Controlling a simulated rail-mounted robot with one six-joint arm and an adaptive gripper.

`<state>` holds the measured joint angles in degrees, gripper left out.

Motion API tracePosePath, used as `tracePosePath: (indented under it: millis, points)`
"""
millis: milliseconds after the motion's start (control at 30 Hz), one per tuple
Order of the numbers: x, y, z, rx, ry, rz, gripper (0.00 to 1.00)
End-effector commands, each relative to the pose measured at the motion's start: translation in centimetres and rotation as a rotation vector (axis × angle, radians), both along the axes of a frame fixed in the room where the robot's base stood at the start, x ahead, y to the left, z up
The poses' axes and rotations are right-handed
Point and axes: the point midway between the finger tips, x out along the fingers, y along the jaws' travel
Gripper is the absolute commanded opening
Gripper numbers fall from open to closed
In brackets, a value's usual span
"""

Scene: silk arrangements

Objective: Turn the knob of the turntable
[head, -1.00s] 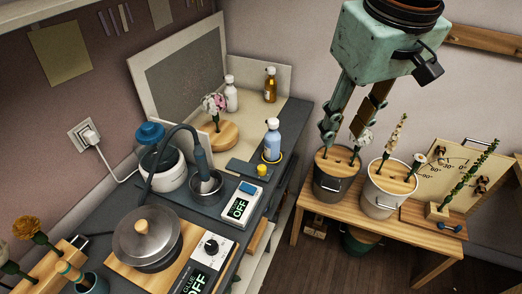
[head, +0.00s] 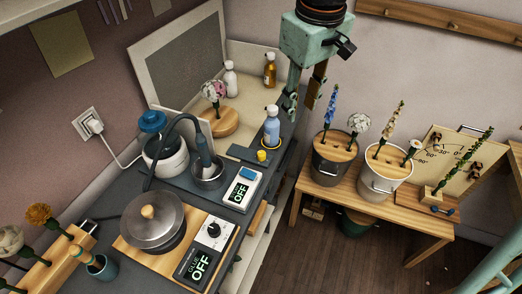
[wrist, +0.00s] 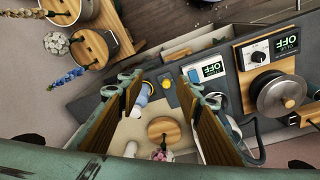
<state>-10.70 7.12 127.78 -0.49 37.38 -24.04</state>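The likely turntable is a round wooden disc (head: 218,121) bearing a pink and white flower (head: 214,91), at the back of the bench. It also shows in the wrist view (wrist: 164,131). A small yellow knob (head: 262,156) stands on a dark plate in front of it; it also shows in the wrist view (wrist: 166,86). I cannot tell for certain that this knob belongs to the disc. My gripper (head: 303,97) is in the air, right of the blue bottle (head: 272,127). In the wrist view its wood-faced fingers (wrist: 160,78) are wide apart, with nothing held.
A scale reading OFF (head: 242,193), a glue unit with a dial (head: 213,232) and a lidded pot (head: 147,222) stand on the bench. White (head: 230,80) and amber (head: 270,71) bottles stand behind. Two flower buckets (head: 330,160) (head: 385,180) occupy the wooden table (head: 420,222).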

Motion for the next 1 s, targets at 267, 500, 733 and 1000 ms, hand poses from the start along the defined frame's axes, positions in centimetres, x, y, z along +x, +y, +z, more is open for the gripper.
tracePosePath:
  millis: [267,500,733,1000]
  points:
    - [2.9,2.0,-2.6,-0.013,0.028,0.079,0.33]
    - [5.0,3.7,-5.2,-0.023,0.05,0.146,0.33]
    - [6.9,5.4,-8.0,-0.031,0.072,0.21,0.33]
    - [8.7,7.3,-11.5,-0.04,0.096,0.287,0.33]
